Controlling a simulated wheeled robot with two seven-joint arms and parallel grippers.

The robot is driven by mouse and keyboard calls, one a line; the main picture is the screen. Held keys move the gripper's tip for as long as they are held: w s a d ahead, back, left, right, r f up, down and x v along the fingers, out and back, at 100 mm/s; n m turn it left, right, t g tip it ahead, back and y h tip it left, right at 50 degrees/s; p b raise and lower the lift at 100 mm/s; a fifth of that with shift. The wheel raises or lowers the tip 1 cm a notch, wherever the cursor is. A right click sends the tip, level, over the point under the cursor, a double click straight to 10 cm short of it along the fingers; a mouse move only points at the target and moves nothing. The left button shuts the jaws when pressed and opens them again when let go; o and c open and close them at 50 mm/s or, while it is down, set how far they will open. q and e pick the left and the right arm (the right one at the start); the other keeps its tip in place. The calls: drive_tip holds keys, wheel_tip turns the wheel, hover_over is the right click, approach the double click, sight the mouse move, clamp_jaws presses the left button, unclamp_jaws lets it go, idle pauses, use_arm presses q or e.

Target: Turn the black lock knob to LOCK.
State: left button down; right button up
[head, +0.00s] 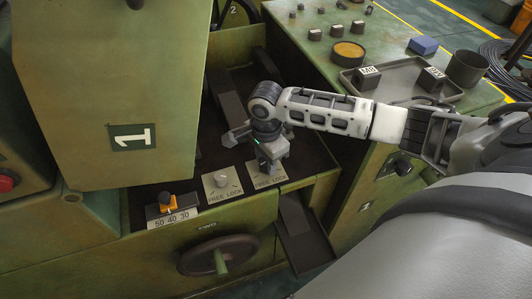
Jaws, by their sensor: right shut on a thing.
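Two pale plates marked FREE LOCK sit side by side on the front ledge of the green machine. The left plate (216,195) carries a light grey knob (221,180). My right gripper (267,166) points down over the right plate (265,182), its fingers shut on the black lock knob there. The fingers hide that knob, so I cannot tell which way it points. My left gripper is not in view.
An orange selector (167,201) above a 50 40 30 scale stands to the left. A handwheel (218,255) is below the ledge. A grey tray (403,80) and a dark cup (466,68) stand at the right back.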

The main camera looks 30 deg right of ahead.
drive_tip(key=n, duration=0.3)
drive_tip(key=shift+n, duration=0.4)
drive_tip(key=n, duration=0.3)
drive_tip(key=shift+n, duration=0.3)
drive_tip(key=n, duration=0.3)
drive_tip(key=shift+n, duration=0.3)
drive_tip(key=n, duration=0.4)
drive_tip(key=shift+n, duration=0.3)
drive_tip(key=n, duration=0.3)
drive_tip(key=shift+d+n, duration=0.1)
drive_tip(key=shift+n, duration=0.2)
drive_tip(key=n, duration=0.3)
drive_tip(key=shift+n, duration=0.3)
drive_tip(key=n, duration=0.6)
drive_tip(key=shift+r+n, duration=0.1)
drive_tip(key=shift+n, duration=0.3)
